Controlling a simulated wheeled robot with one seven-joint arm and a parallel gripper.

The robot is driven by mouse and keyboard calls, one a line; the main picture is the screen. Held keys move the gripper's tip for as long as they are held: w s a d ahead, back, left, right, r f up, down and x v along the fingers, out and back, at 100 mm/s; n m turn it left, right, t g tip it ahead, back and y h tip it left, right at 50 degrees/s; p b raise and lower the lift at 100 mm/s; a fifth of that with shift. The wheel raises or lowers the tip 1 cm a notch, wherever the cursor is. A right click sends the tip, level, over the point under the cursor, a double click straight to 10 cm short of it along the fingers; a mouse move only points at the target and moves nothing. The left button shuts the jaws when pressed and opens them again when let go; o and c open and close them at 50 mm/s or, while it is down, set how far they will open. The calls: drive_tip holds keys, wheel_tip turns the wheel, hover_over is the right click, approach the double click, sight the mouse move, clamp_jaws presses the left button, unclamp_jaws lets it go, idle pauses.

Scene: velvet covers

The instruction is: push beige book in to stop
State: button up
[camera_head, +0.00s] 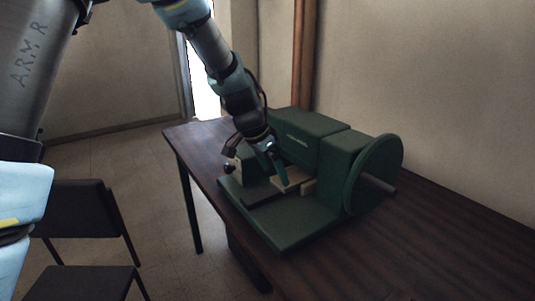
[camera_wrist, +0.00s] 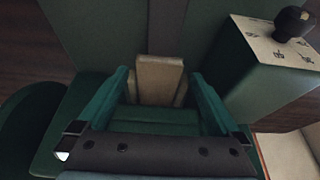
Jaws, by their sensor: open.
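The beige book (camera_wrist: 159,82) shows in the wrist view as a pale block against the green machine, ahead of my gripper. Its lower end lies between my fingertips, and contact cannot be made out. In the head view a beige piece (camera_head: 292,181) shows in the machine's recess, partly hidden by my finger. My gripper (camera_wrist: 159,76) is open, with one teal finger on each side of the block. In the head view my gripper (camera_head: 279,172) reaches down into the recess. The green machine (camera_head: 310,130) stands on the table.
A round green wheel (camera_head: 378,172) is on the machine's right side. A pale-topped box (camera_wrist: 268,42) with a black knob (camera_wrist: 293,22) stands beside the recess. The dark table (camera_head: 440,240) is clear at the right. Dark chairs (camera_head: 80,220) stand at the left.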

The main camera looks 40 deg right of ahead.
sight(279, 182)
drive_tip(key=shift+p+x, duration=0.3)
drive_tip(key=shift+x, duration=1.4)
drive_tip(key=shift+c, duration=0.2)
drive_tip(key=c, duration=1.2)
drive_tip(key=o, duration=1.2)
drive_tip(key=shift+o, duration=0.2)
drive_tip(key=shift+r, duration=0.1)
drive_tip(key=b+v, duration=0.2)
drive_tip(key=v, duration=0.8)
drive_tip(key=shift+r+b, duration=0.3)
drive_tip(key=shift+b, duration=0.05)
drive_tip(key=shift+a, duration=0.1)
